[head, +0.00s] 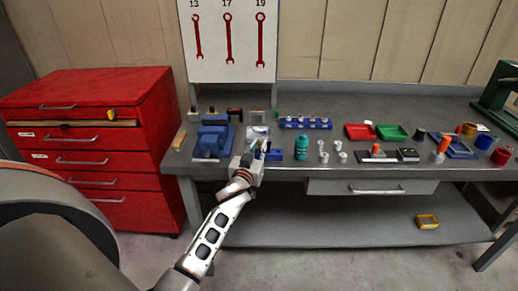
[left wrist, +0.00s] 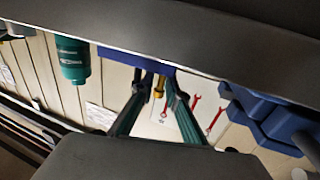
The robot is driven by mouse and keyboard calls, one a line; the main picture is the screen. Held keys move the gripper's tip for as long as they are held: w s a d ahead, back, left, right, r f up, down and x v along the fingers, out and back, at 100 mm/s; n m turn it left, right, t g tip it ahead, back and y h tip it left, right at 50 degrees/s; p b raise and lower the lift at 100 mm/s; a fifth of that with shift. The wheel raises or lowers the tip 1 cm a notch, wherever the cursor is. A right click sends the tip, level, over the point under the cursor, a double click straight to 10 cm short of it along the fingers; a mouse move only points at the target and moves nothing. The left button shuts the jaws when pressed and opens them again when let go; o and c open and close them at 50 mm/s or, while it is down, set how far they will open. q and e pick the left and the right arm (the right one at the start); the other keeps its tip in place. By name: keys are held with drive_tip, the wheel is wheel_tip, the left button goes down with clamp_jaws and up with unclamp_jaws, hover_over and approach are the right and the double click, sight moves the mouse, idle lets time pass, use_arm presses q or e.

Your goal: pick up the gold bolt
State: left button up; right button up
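The gold bolt (left wrist: 159,87) shows in the left wrist view, beside a blue block (left wrist: 135,58) on the bench; that view is turned nearly upside down. My left gripper (left wrist: 161,80) is open, with one dark green finger on each side of the bolt and a gap visible between them. In the head view my left gripper (head: 262,148) is at the bench's front edge, next to the blue block (head: 274,155). The bolt cannot be made out there, hidden by or lost among the fingers. My right gripper is in neither view.
A blue vise (head: 212,142) stands left of the gripper; it also shows in the left wrist view (left wrist: 265,110). A teal bottle (head: 301,147) stands to the right, with several white pieces beyond. A blue rack (head: 306,123) is behind. A red drawer cabinet (head: 90,145) is at the left.

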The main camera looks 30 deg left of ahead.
use_arm(q)
drive_tip(key=shift+c, duration=0.3)
clamp_jaws()
